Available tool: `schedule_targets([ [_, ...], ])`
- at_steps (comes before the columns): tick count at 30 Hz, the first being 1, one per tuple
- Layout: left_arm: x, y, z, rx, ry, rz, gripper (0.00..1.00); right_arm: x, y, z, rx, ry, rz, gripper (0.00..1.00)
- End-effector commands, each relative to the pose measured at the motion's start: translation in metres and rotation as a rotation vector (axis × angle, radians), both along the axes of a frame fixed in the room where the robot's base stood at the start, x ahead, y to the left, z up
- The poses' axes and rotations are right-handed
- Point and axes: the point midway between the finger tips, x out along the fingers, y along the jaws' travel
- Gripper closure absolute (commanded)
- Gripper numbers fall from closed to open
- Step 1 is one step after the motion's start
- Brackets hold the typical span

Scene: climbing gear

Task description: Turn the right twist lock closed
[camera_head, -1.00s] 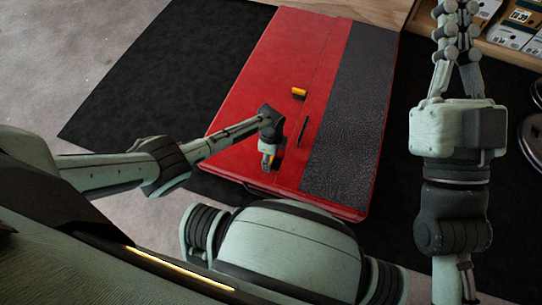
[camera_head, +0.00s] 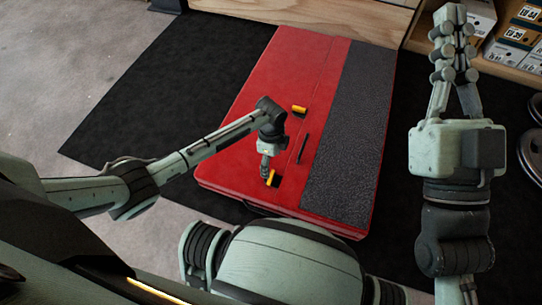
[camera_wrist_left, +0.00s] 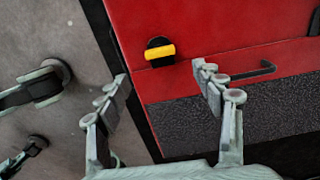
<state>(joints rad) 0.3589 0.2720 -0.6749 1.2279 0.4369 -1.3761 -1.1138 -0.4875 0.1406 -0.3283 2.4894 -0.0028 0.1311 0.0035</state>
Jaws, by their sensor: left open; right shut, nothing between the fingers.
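A red crash pad (camera_head: 262,92) lies flat on the floor with two yellow-handled twist locks. The nearer twist lock (camera_head: 272,178) is beside my left gripper (camera_head: 265,174); the farther twist lock (camera_head: 299,109) is nearer the back. In the left wrist view, one twist lock (camera_wrist_left: 160,52) shows its yellow bar lying roughly crosswise on a round black base. My left gripper (camera_wrist_left: 161,74) is open there, fingers spread either side below the lock and apart from it. My right gripper (camera_head: 452,14) is shut and empty, raised at the right, away from the pad.
A black handle (camera_head: 303,147) is fixed on the pad beside the locks; it also shows in the wrist view (camera_wrist_left: 255,71). A dark textured strip (camera_head: 350,130) runs along the pad's right side. Shelves with shoe boxes (camera_head: 512,48) stand at the back right.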

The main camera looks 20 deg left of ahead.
Motion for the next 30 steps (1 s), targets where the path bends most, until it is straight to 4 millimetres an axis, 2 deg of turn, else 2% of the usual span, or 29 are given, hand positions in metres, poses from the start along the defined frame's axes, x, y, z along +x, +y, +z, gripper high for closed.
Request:
schedule_targets([
  [3, 0.000, 0.001, 0.015, 0.001, 0.000, 0.000, 0.33, 0.000, 0.000, 0.000, 0.000, 0.000, 0.000, 1.00],
  [7, 0.000, 0.000, 0.022, 0.000, 0.001, 0.001, 0.33, 0.000, 0.000, 0.000, 0.000, 0.000, 0.000, 1.00],
  [24, 0.000, -0.001, 0.023, -0.002, -0.001, 0.001, 0.33, 0.000, 0.000, 0.000, 0.000, 0.001, -0.001, 1.00],
  [27, 0.001, -0.015, 0.024, -0.038, -0.045, 0.020, 0.33, 0.000, 0.000, 0.000, 0.000, 0.000, 0.000, 1.00],
  [29, 0.004, -0.035, 0.029, -0.099, -0.113, 0.054, 0.33, 0.000, 0.000, 0.000, 0.000, 0.001, 0.000, 1.00],
  [30, 0.008, -0.053, 0.037, -0.158, -0.177, 0.090, 0.33, 0.000, 0.000, 0.000, 0.000, 0.001, 0.000, 1.00],
])
